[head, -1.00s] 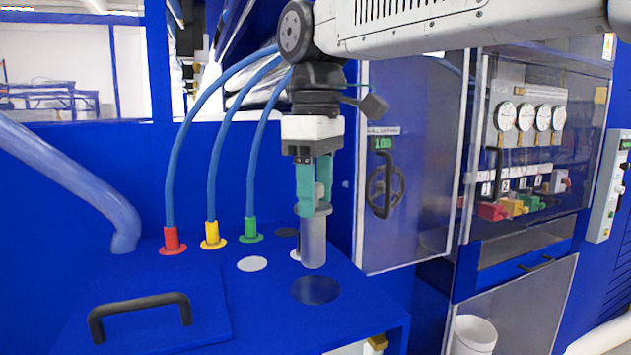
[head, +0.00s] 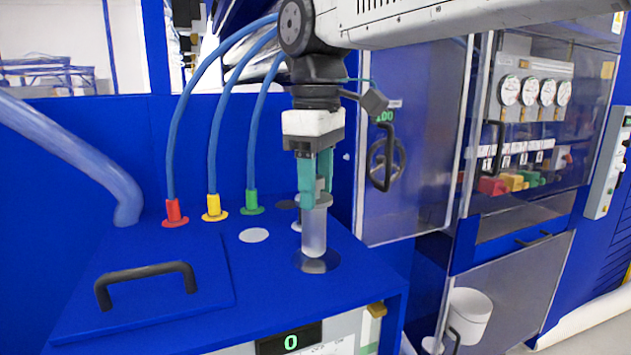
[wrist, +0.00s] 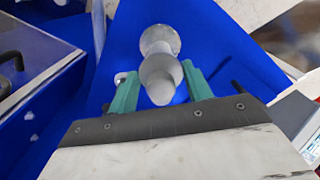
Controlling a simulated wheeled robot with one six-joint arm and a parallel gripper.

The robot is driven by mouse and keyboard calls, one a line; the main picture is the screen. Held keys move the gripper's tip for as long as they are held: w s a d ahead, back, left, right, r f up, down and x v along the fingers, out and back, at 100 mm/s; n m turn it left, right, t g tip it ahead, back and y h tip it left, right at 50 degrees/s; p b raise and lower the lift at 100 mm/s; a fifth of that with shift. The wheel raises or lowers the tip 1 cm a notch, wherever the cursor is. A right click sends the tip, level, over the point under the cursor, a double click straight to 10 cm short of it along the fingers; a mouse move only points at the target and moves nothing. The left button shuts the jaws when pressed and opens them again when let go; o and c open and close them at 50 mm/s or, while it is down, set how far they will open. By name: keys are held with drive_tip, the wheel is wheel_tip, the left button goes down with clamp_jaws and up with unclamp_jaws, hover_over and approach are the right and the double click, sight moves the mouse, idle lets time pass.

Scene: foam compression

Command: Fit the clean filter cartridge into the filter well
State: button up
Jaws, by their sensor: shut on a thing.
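My gripper (head: 316,190) points down with its teal fingers shut on the knob of the grey filter cartridge (head: 314,232). The cartridge is a pale cylinder with a wider rim at its top, and it hangs about upright. Its lower end overlaps the round dark filter well (head: 329,265) in the blue top; whether it is just above or slightly inside the opening I cannot tell. In the wrist view, the cartridge (wrist: 158,74) shows between the two fingers (wrist: 160,88), with a round grey disc beyond it.
Red, yellow and green hose fittings (head: 214,209) stand behind. A black handle (head: 146,275) is at front left. A clear-fronted cabinet (head: 420,180) stands to the right.

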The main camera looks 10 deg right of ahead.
sight(319, 240)
drive_tip(key=shift+s+d, duration=0.1)
drive_tip(key=shift+d, duration=0.05)
drive_tip(key=shift+f, duration=0.1)
idle(0.4)
drive_tip(key=shift+f, duration=4.65)
drive_tip(key=o, duration=1.4)
wheel_tip(319, 240, up, 8)
drive_tip(key=shift+f, duration=0.1)
drive_tip(key=s+d+f+m, duration=0.4)
drive_tip(key=s+d+f, duration=0.1)
drive_tip(key=s+d, duration=0.1)
drive_tip(key=s+d+f+m+t, duration=0.1)
drive_tip(key=s+d+f+m, duration=0.3)
drive_tip(key=s+d, duration=0.3)
drive_tip(key=s+d+f+m, duration=0.4)
drive_tip(key=s+d+f, duration=0.2)
drive_tip(key=d, duration=0.1)
drive_tip(key=shift+s+d+f, duration=0.1)
drive_tip(key=shift+s+d, duration=0.05)
